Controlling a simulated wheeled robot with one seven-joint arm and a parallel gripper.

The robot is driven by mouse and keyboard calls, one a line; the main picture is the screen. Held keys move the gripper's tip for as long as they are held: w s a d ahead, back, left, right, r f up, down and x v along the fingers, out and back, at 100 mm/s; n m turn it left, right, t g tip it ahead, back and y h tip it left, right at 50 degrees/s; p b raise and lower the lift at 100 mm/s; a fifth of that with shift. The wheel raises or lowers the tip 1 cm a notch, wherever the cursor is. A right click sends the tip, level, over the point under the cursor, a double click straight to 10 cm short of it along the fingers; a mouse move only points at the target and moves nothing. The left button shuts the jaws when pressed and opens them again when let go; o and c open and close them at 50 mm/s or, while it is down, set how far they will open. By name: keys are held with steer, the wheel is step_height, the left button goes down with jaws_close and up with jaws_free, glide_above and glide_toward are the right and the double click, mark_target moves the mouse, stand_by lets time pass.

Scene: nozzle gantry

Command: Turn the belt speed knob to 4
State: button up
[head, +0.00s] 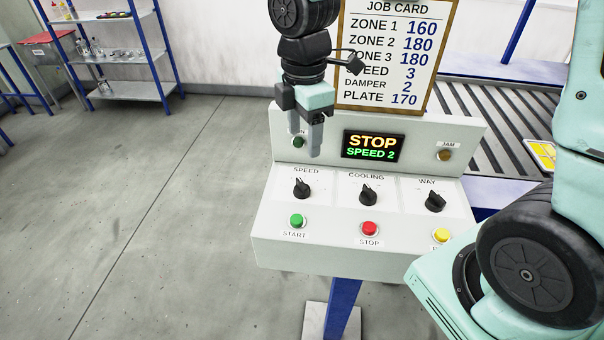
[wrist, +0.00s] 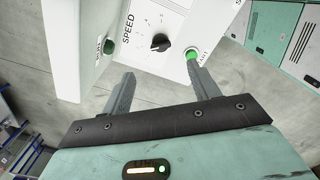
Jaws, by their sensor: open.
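The black speed knob (head: 302,188) sits under the SPEED label on the left of the white control panel (head: 262,222). The knob also shows in the wrist view (wrist: 160,42), ahead of and between the fingers. The display (head: 373,146) reads STOP and SPEED 2. My gripper (head: 315,140) hangs above and behind the knob in the head view, apart from it. In the wrist view my gripper (wrist: 164,85) is open, with nothing between its fingers.
The cooling knob (head: 368,195) and way knob (head: 435,202) stand to the right. Below are the green start button (head: 297,220), red stop button (head: 369,228) and a yellow button (head: 441,235). A job card (head: 395,55) stands behind. A roller conveyor (head: 490,115) is at the right.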

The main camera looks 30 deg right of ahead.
mark_target(303, 183)
step_height(303, 183, down, 12)
steer(key=shift+r+p, duration=0.2)
steer(key=shift+p, duration=0.15)
steer(key=c, duration=1)
steer(key=shift+m, duration=0.3)
steer(key=m+b, duration=0.1)
steer(key=m, duration=0.5)
steer(key=shift+s, duration=0.1)
steer(key=m, duration=0.7)
steer(key=shift+a+r, duration=0.1)
steer(key=shift+a, duration=0.05)
